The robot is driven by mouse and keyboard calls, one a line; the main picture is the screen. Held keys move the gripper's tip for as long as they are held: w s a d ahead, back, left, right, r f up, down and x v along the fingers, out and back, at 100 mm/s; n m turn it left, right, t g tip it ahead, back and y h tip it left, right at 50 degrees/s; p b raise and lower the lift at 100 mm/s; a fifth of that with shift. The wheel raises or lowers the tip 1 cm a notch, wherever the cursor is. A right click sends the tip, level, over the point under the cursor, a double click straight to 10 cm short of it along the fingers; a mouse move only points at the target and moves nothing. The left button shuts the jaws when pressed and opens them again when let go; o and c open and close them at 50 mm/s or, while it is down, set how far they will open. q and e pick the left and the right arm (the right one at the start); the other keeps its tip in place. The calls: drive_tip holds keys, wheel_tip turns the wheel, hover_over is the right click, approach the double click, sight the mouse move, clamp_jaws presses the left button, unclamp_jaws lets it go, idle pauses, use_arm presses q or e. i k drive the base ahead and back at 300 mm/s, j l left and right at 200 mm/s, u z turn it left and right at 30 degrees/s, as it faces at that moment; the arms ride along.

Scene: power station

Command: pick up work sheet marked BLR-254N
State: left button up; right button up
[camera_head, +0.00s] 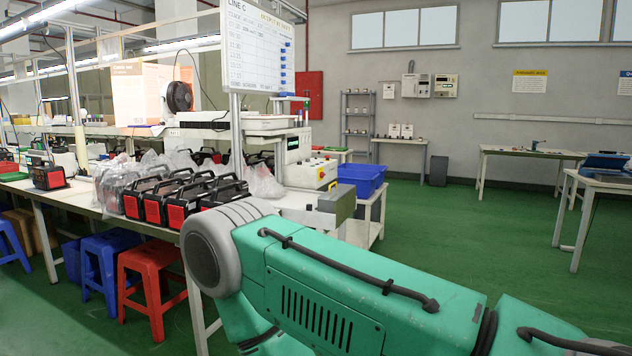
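I cannot make out a work sheet marked BLR-254N; no lettering of that kind is readable in the head view. My green arm (330,285) comes in from the lower right and reaches to a grey joint (215,245) near the middle, then bends down out of the picture. No gripper fingers show, so neither the left nor the right gripper is in view. The arm hides part of the floor and the area near the workbench's close end.
A long workbench (85,203) on the left carries several black and red units (178,209). Red (150,262) and blue (103,250) stools stand along it. A LINE C whiteboard (262,50) rises above. Blue bins (362,178) sit behind. Green floor (455,235) is clear toward the right tables (525,152).

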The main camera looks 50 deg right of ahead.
sight(388, 93)
drive_tip(key=i+l+z, duration=0.1)
drive_tip(key=l+z, duration=0.2)
drive_tip(key=l, duration=0.15)
drive_tip(key=i+l+z, duration=0.3)
drive_tip(key=l, duration=0.15)
drive_tip(key=i+l+z, duration=0.1)
drive_tip(key=l+z, duration=0.2)
drive_tip(key=l, duration=0.15)
drive_tip(key=i+l+z, duration=1.15)
drive_tip(key=i+z, duration=0.15)
drive_tip(key=i, duration=0.25)
drive_tip(key=i+z, duration=0.3)
drive_tip(key=i, duration=8.15)
drive_tip(key=i+u, duration=0.1)
drive_tip(key=i, duration=0.4)
drive_tip(key=i+l+u, duration=0.1)
drive_tip(key=i, duration=0.4)
drive_tip(key=i+l+u, duration=0.1)
drive_tip(key=i, duration=0.4)
drive_tip(key=i+l, duration=0.15)
drive_tip(key=i, duration=0.35)
drive_tip(key=i+j+u, duration=0.1)
drive_tip(key=i+u, duration=0.25)
drive_tip(key=i, duration=0.6)
drive_tip(key=i+l+u, duration=0.15)
drive_tip(key=i+u, duration=0.15)
drive_tip(key=i, duration=0.7)
